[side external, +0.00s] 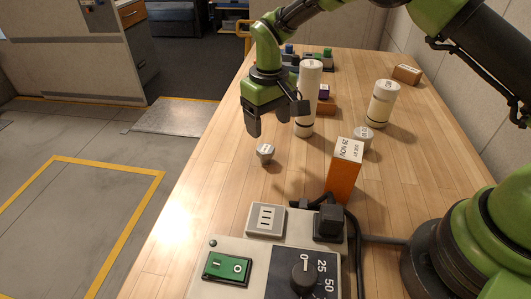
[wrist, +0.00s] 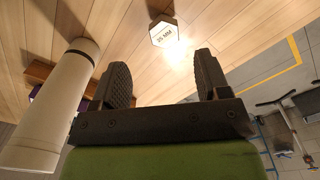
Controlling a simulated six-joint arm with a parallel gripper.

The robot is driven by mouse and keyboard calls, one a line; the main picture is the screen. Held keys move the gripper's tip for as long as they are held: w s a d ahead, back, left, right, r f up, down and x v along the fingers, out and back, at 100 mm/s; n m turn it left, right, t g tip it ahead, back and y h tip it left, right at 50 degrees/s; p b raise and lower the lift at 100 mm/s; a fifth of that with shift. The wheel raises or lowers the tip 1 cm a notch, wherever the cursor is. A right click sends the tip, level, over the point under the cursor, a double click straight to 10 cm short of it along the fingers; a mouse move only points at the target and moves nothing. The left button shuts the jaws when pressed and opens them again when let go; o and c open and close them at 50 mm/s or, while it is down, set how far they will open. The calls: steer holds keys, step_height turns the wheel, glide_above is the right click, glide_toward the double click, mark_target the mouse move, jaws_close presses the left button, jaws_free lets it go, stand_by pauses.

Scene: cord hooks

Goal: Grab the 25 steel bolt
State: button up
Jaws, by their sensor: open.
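The steel bolt (side external: 265,153) stands on the wooden table, left of the middle, with its hexagonal head up. In the wrist view its head (wrist: 164,32) reads "25 MM", with a bright glare on its lower right. My gripper (side external: 270,122) is above the table, on the far side of the bolt and apart from it. In the wrist view the two black fingers (wrist: 162,80) are spread with nothing between them, and the bolt head shows beyond their tips. A second grey piece (side external: 364,137) stands farther right, partly hidden behind an orange box; its label is too small to read surely.
A tall white cylinder (side external: 308,100) stands close right of my gripper. Another white cylinder (side external: 382,104) stands farther right. The orange box (side external: 343,175) and a control panel (side external: 228,248) with a black cable are nearer the camera. The table left of the bolt is clear to its edge.

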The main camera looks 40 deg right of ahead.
mark_target(267, 150)
steer(key=f, duration=0.8)
steer(key=shift+s+a+f, duration=0.15)
steer(key=shift+a, duration=0.1)
steer(key=shift+c, duration=0.2)
steer(key=c, duration=1)
